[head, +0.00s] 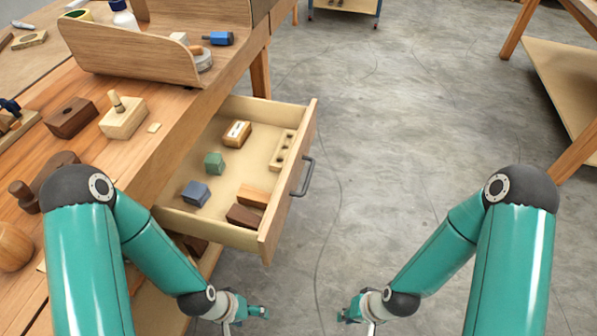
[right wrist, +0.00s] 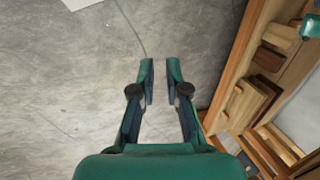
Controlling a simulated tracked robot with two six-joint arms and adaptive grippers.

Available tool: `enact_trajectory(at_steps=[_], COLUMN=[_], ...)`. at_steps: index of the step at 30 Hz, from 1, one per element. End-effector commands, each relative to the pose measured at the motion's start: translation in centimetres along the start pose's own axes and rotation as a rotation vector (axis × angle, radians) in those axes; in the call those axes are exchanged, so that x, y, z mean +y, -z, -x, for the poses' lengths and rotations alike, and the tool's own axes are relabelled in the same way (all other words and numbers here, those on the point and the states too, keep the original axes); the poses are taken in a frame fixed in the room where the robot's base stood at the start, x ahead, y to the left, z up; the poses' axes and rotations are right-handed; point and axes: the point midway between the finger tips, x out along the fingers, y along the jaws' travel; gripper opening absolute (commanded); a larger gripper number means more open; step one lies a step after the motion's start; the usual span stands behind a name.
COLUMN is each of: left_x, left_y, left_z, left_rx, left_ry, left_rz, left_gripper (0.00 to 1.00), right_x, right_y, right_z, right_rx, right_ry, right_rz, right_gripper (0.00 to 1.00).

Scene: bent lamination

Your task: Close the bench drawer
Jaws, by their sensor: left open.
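The bench drawer (head: 218,222) is pulled well out of the wooden workbench in the head view. Its front panel (head: 290,180) faces right and carries a dark grey bar handle (head: 305,177). My left gripper (head: 262,312) is open and empty, below the drawer's near front corner in the picture. My right gripper (head: 345,315) is to the right of it, over the floor and clear of the handle. In the right wrist view its fingers (right wrist: 160,62) stand a little apart with only floor between them. Wooden structure with blocks (right wrist: 268,58) shows at the right there.
The drawer holds a green block (head: 214,163), a blue block (head: 195,193), wooden blocks and a holed strip (head: 282,151). The bench top (head: 175,105) carries tools and a wooden tray (head: 130,55). The floor (head: 390,130) right of the drawer is clear.

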Motion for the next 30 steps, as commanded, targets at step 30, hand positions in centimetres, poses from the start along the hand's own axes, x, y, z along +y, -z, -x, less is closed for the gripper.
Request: enact_trajectory(at_steps=[30], left_x=[4.8], left_y=[-0.1], left_z=[13.3], left_rx=[-0.001], left_ry=[0.0], left_rz=[0.0], left_gripper=[0.66], right_x=[-14.8], right_y=[14.5], right_z=[25.7], right_rx=[-0.34], right_ry=[0.417], right_rz=[-1.6], right_gripper=[0.0])
